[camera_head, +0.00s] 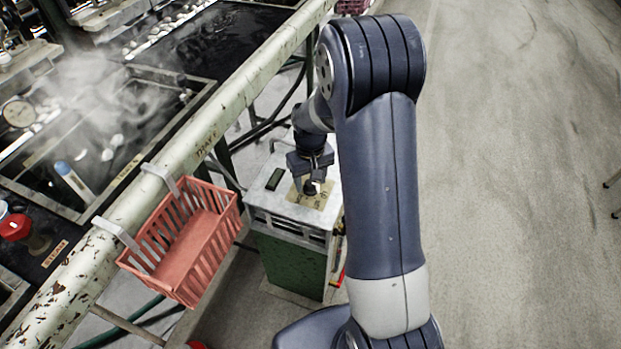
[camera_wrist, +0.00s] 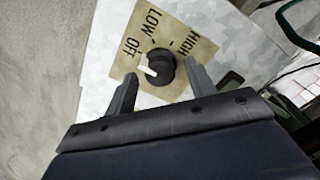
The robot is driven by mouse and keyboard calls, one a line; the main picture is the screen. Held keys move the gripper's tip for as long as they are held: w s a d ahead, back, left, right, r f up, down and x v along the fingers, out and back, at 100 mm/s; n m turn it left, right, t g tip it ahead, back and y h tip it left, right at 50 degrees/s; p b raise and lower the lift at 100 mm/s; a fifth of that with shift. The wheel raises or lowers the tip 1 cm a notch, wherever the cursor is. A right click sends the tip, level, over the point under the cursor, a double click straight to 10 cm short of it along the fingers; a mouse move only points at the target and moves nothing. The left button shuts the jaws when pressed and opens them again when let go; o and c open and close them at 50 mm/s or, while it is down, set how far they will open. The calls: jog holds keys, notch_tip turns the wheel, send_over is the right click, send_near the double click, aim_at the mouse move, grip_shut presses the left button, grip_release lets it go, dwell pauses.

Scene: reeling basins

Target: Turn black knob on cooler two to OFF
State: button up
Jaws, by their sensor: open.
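The black knob (camera_wrist: 163,66) sits on a tan label plate (camera_wrist: 205,40) marked OFF, LOW and HIGH. Its white pointer aims left in the wrist view, nearest the word OFF; I cannot tell if it lines up exactly. My gripper (camera_wrist: 160,72) is open, with one finger on each side of the knob. The right finger looks close to the knob and the left finger shows a gap; contact is unclear. In the head view my gripper (camera_head: 311,178) is over the pale top of a green cooler (camera_head: 290,262). No cooler number is readable.
A red basket (camera_head: 185,250) hangs on the worn rail (camera_head: 225,105) left of the cooler. Steaming dark basins (camera_head: 110,115) lie beyond the rail. A dark rectangular piece (camera_head: 274,180) is on the cooler top. The floor (camera_head: 510,170) at right is mostly clear.

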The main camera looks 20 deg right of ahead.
aim_at(311, 183)
notch_tip(311, 183, up, 11)
jog(key=p, duration=0.1)
jog(key=shift+f, duration=0.15)
dwell(0.3)
notch_tip(311, 183, down, 11)
jog(key=shift+b, duration=0.55)
